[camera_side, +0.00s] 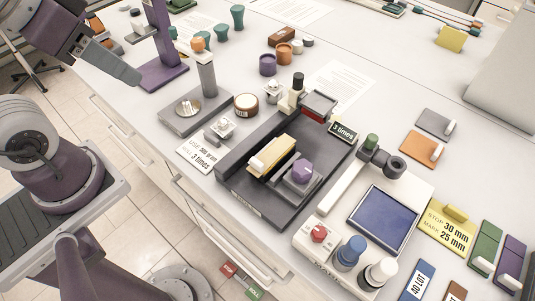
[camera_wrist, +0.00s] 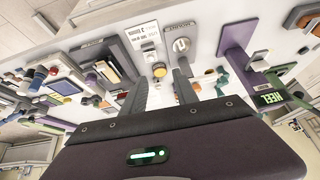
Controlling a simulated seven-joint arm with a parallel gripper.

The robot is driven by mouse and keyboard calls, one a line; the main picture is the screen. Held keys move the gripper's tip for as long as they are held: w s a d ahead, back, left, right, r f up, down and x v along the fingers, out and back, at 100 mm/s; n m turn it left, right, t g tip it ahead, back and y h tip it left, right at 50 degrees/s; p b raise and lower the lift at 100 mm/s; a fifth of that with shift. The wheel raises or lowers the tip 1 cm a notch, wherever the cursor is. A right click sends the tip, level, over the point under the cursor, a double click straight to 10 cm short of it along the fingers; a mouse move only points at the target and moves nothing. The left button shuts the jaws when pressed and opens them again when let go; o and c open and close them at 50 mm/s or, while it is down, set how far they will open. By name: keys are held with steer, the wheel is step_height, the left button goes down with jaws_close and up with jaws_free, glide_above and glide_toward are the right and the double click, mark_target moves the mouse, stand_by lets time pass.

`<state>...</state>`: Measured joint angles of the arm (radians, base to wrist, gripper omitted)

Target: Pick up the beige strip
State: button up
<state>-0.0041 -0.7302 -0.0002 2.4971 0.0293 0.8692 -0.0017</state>
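A beige strip (camera_side: 281,151) with a white tab lies on the dark testing machine (camera_side: 232,179), left of a purple knob (camera_side: 302,171). It looks like the small yellow-beige piece (camera_wrist: 103,71) on the machine in the wrist view, though it is tiny there. My gripper (camera_wrist: 163,78) shows two dark fingers spread apart with nothing held between them. In the side view my gripper (camera_side: 122,63) is at the upper left, above the bench edge and well away from the strip.
A purple stand (camera_side: 163,74) is near my gripper. A white device with a blue pad (camera_side: 383,219) stands right of the machine. Coloured strips, including a green one (camera_side: 487,243), lie at the right.

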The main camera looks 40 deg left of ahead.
steer(key=w+a+m+t+y, duration=0.2)
steer(key=w+a, duration=0.4)
steer(key=w, duration=0.5)
steer(key=w+d+f+m+t+h, duration=0.25)
steer(key=w+f+m, duration=0.4)
steer(key=w, duration=0.45)
steer(key=m+g+h, duration=0.9)
steer(key=g+h, duration=0.1)
steer(key=h, duration=0.3)
glide_toward(251, 158)
steer(key=d+f, duration=0.1)
steer(key=f, duration=0.1)
steer(key=shift+m+h, duration=0.25)
steer(key=x, duration=0.6)
steer(key=shift+w+d+r, duration=0.1)
steer(key=shift+d+r, duration=0.2)
steer(key=shift+d+f, duration=0.1)
steer(key=shift+d, duration=0.15)
jaws_close()
